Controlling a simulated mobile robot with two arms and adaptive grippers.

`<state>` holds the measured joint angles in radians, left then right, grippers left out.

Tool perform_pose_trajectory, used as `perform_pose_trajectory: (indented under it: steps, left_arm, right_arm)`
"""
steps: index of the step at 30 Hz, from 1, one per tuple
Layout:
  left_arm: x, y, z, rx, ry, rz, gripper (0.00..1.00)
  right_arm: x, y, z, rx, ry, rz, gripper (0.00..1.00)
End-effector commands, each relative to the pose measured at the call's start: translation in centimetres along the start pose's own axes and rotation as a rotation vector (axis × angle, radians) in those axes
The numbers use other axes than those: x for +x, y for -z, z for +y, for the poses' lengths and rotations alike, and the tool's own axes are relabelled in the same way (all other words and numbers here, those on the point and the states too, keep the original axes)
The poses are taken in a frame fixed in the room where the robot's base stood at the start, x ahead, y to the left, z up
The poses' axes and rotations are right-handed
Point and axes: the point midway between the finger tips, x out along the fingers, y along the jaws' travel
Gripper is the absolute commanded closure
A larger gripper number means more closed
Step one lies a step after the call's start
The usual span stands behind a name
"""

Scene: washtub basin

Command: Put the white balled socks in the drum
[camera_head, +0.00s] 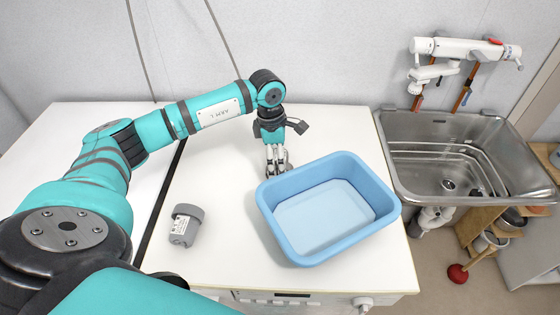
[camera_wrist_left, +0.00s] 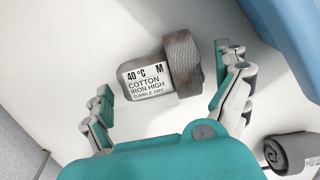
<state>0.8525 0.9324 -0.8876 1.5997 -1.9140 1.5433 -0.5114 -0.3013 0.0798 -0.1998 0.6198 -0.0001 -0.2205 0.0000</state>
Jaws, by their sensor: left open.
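My left gripper (camera_head: 277,172) points down over the white worktop beside the blue basin. Its fingers (camera_wrist_left: 166,95) are open on either side of a grey balled bundle (camera_wrist_left: 150,80) with a white printed care label and a darker ribbed band. The bundle lies on the worktop, apart from the fingers. In the head view the gripper mostly hides it. A second grey bundle (camera_head: 185,225) with a white label sits to the left; its rolled end shows in the left wrist view (camera_wrist_left: 292,153). Both bundles look grey, and I see no clearly white one. No drum opening is in view.
The blue basin (camera_head: 266,217) stands close to the gripper's right and looks empty. A machine's control panel (camera_head: 275,299) shows at the front edge below the worktop. A steel sink (camera_head: 405,185) is at the right. The back left worktop is clear.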

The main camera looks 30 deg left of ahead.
Motion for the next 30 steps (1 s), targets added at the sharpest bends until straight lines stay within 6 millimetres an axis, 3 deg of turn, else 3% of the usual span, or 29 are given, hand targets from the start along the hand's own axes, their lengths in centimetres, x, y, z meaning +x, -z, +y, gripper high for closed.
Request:
perform_pose_trajectory:
  steps: [6,13,23,30]
  left_arm:
    - [2.2,0.0,-0.1,0.000,0.001,0.001,0.00]
    - [2.3,0.0,-0.1,0.000,0.000,0.000,0.00]
    - [2.3,0.0,0.0,0.000,0.000,0.000,0.43]
    - [2.3,0.0,0.0,0.000,0.000,-0.001,0.46]
  right_arm:
    - [-0.8,0.2,-0.4,0.002,0.005,0.002,0.00]
    - [-0.7,0.2,-0.4,0.002,0.005,0.002,0.00]
    - [-0.7,0.2,0.0,0.000,0.000,0.002,0.00]
    - [-0.7,0.1,0.2,-0.001,-0.003,0.001,0.00]
